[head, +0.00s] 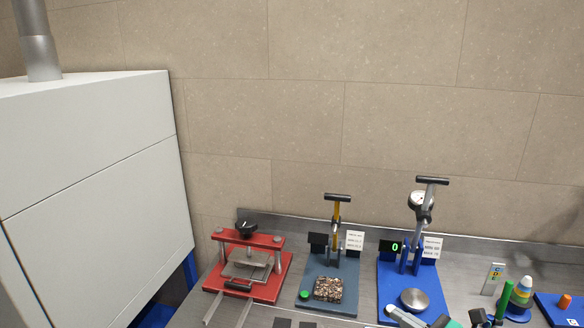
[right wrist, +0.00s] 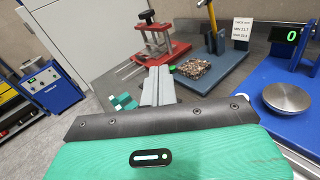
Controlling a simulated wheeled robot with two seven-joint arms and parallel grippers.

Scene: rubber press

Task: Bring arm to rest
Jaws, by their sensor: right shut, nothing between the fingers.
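My right gripper (head: 393,313) shows at the bottom edge of the head view, its pale fingers over the front of the blue press base (head: 425,300). In the right wrist view the gripper (right wrist: 158,72) has its two grey fingers together, with nothing between them. Its dark plate and green housing fill the lower part of that view. The fingers point toward the red press (head: 265,283), which stands farther off, apart from them. Most of my right arm is out of the head view. My left gripper is not in view.
A grey-blue press base (head: 318,303) carries a speckled rubber block (head: 329,289). A round metal disc (head: 414,299) sits on the blue base. A large white cabinet (head: 90,190) stands left.

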